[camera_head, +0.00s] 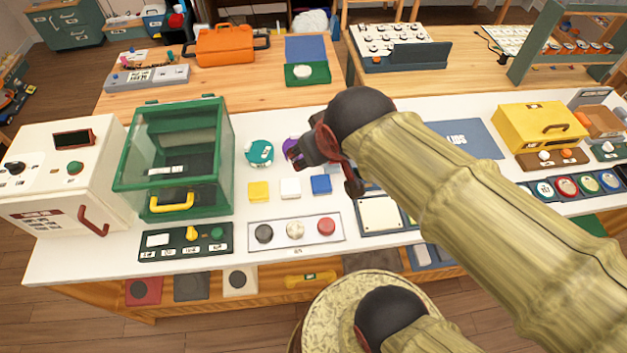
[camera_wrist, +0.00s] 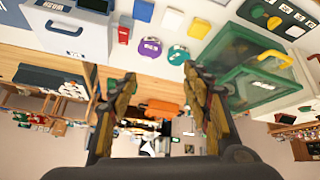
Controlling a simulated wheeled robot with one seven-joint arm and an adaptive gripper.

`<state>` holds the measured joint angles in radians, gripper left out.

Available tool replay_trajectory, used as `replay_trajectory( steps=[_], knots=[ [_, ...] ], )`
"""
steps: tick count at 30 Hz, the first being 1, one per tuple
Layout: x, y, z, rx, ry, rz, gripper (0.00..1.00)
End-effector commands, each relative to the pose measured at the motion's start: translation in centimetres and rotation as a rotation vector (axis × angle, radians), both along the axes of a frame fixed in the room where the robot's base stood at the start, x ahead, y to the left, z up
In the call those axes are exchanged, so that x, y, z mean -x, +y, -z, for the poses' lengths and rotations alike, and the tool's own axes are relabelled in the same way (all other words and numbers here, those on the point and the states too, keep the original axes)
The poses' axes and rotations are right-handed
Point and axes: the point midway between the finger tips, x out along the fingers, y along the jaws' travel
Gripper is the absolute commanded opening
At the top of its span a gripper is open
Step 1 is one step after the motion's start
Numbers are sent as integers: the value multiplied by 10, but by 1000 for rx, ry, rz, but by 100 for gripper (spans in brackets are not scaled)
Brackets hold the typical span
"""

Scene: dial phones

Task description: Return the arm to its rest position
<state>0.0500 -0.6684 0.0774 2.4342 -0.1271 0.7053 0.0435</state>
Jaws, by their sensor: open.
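My arm (camera_head: 480,200) reaches in from the lower right over the white table, a thick bamboo-like link ending in a black ball joint (camera_head: 360,112). My gripper (camera_head: 305,154) is beyond that joint, above the table and partly hidden by the arm. In the wrist view my gripper (camera_wrist: 160,82) has its two brown fingers wide apart, with nothing between them. A purple round dial (camera_head: 292,150) shows partly behind the gripper, and a teal round dial (camera_head: 259,153) is just left of it.
A green glass-sided box (camera_head: 175,155) and a white machine (camera_head: 65,175) stand left. Yellow, white and blue blocks (camera_head: 321,184) and a three-button panel (camera_head: 295,232) lie in front. A yellow case (camera_head: 540,127) is at right. An orange case (camera_head: 226,45) sits on the wooden table behind.

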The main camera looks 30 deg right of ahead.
Motion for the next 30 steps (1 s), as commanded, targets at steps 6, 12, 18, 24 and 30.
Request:
replay_trajectory(
  steps=[6,12,18,24,30],
  knots=[
    [60,37,5,-95,92,-45,48],
    [64,39,6,-102,103,-49,48],
    [64,39,6,-102,102,-48,48],
    [63,39,6,-101,101,-47,48],
    [63,39,6,-101,101,-47,48]
  ],
)
